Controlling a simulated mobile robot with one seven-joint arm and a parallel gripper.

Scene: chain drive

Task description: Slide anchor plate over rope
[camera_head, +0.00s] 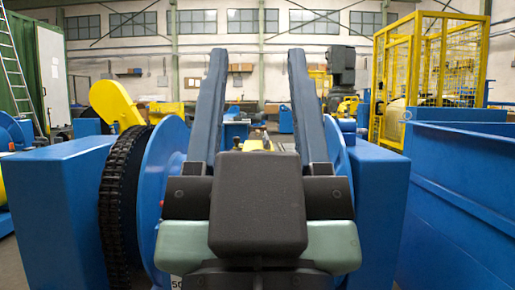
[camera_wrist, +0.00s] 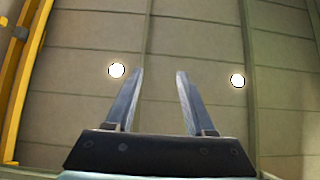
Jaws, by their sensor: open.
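My gripper (camera_head: 255,56) fills the middle of the head view. Its two long grey fingers point upward, stand well apart and hold nothing. In the wrist view my gripper (camera_wrist: 160,74) is also open, with only ceiling and lamps beyond it. I cannot make out the anchor plate or the rope in either view. The gripper hides much of what lies straight ahead. A large blue disc (camera_head: 162,195), with a black chain (camera_head: 112,215) to its left, stands behind the gripper.
Blue housings (camera_head: 55,215) flank the gripper on both sides. A blue bin or trough wall (camera_head: 465,200) stands at the right, with a yellow cage (camera_head: 425,75) behind it. A yellow guard (camera_head: 115,102) rises over the chain. A ladder (camera_head: 22,75) leans at the far left.

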